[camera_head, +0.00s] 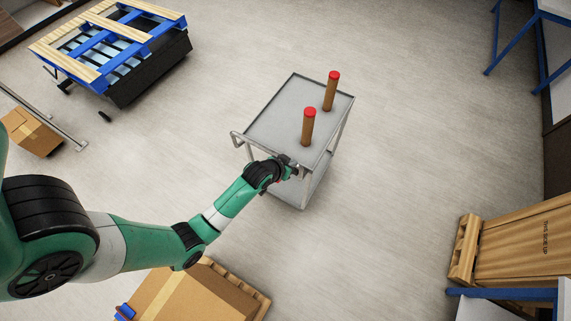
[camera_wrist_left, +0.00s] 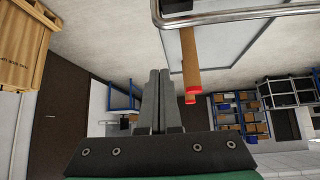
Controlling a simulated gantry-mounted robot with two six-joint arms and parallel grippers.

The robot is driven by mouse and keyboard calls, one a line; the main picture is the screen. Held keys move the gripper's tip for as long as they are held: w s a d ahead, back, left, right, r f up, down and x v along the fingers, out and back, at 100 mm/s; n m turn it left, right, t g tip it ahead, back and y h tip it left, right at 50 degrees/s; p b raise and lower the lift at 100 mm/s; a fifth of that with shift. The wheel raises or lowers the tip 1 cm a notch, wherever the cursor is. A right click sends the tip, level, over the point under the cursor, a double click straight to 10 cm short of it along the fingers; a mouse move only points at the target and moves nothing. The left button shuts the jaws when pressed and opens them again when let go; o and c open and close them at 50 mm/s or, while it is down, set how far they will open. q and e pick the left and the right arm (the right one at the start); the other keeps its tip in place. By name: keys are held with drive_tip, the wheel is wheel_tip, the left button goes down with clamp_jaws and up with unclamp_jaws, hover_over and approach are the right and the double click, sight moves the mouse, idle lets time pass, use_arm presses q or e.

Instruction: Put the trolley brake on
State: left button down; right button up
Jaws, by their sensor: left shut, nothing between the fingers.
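The grey metal trolley (camera_head: 272,118) stands on the floor in the middle of the head view, with a tubular handle (camera_head: 236,139) at its left end. Two brown cylinders with red tops, a near one (camera_head: 308,127) and a far one (camera_head: 331,92), stand upright on its top. My left gripper (camera_head: 294,173) is at the trolley's near side, just below the top's edge; I cannot tell if it touches. In the left wrist view its fingers (camera_wrist_left: 160,72) are together with nothing between them. The trolley's rail (camera_wrist_left: 240,14) shows above them. I cannot make out the brake. My right gripper is out of view.
A cardboard box on a pallet (camera_head: 185,294) lies below my left arm. A cart with blue-and-wood pallets (camera_head: 110,45) stands at upper left. A wooden crate (camera_head: 520,250) is at lower right. The floor right of the trolley is clear.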

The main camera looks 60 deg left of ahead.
use_arm(q)
drive_tip(key=s+a+r+n+g+p, duration=0.1)
drive_tip(key=s+p, duration=0.3)
drive_tip(key=s, duration=0.3)
drive_tip(key=shift+a+r+g, duration=0.15)
drive_tip(key=shift+r+g, duration=0.1)
drive_tip(key=shift+g, duration=0.15)
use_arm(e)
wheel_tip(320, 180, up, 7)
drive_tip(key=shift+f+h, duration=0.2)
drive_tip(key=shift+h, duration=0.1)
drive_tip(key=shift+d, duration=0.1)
use_arm(q)
drive_tip(key=b+x, duration=0.4)
drive_tip(key=x, duration=0.1)
drive_tip(key=shift+s+f, duration=0.1)
drive_tip(key=shift+s, duration=0.05)
drive_tip(key=b+x, duration=0.2)
drive_tip(key=x, duration=0.3)
drive_tip(key=shift+s+d+f+p, duration=0.15)
drive_tip(key=shift+s+d+f, duration=0.2)
drive_tip(key=shift+f, duration=0.2)
drive_tip(key=shift+s+d+f+p, duration=0.15)
drive_tip(key=shift+s+d+f, duration=0.2)
drive_tip(key=shift+f, duration=0.2)
drive_tip(key=shift+s+f, duration=0.15)
drive_tip(key=shift+f, duration=0.1)
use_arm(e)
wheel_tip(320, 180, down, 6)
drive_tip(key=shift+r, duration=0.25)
